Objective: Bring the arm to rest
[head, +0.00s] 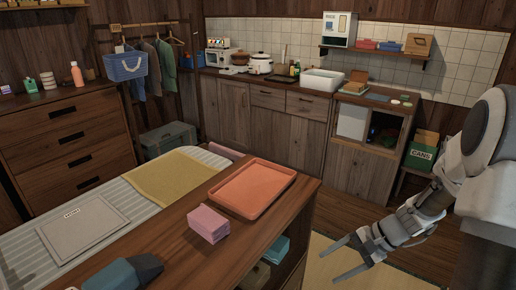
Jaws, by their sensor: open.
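My gripper (352,258) shows at the lower right in the head view, at the end of my arm. Its two fingers are spread apart with nothing between them. It hangs over the floor, to the right of the wooden counter (312,192) and apart from it. My arm reaches down and to the left from the right edge of the picture.
An orange tray (252,187) and a pink stack (208,224) lie on the near wooden counter. A dark blue-grey object (125,273) lies at its front edge. A green crate (420,156) stands by the back cabinets. The tatami floor (325,262) near my gripper is clear.

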